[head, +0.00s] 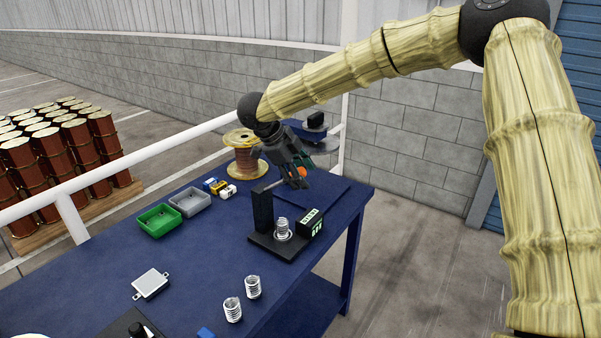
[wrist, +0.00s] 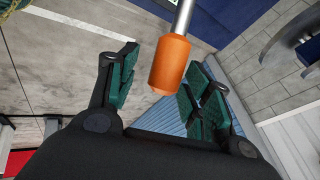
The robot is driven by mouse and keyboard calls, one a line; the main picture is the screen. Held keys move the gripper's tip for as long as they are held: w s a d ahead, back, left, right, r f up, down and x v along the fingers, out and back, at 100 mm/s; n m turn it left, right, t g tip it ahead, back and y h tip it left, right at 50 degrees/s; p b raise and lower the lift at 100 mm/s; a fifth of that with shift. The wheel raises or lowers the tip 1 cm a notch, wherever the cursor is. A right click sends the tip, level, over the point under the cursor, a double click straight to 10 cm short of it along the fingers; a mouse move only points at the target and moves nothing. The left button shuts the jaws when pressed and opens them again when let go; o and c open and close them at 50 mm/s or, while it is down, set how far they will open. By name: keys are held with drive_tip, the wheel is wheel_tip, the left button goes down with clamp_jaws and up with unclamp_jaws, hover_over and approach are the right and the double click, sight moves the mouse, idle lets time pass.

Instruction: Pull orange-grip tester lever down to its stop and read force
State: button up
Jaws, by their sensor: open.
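The spring tester (head: 264,222) is a dark stand on the blue bench, with a coil spring (head: 283,230) on its base and a small readout box (head: 311,222) at its right. Its display characters are too small to read. The metal lever (head: 274,184) slants up to the right from the column and ends in an orange grip (head: 302,171). In the wrist view the orange grip (wrist: 170,65) sits between the open green-padded fingers of my gripper (wrist: 160,92), with no clear contact on either side. In the head view my gripper (head: 291,170) is at the grip and partly covers it.
Two loose springs (head: 243,297) stand at the bench front. A green bin (head: 158,220), a grey bin (head: 190,202) and a metal box (head: 151,283) lie left of the tester. A wire spool (head: 243,155) stands behind. A white rail (head: 150,155) runs along the bench's far side.

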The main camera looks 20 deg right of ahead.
drive_tip(key=shift+w+f, duration=0.5)
drive_tip(key=shift+w, duration=0.15)
drive_tip(key=c, duration=0.6)
drive_tip(key=shift+r, duration=0.2)
clamp_jaws()
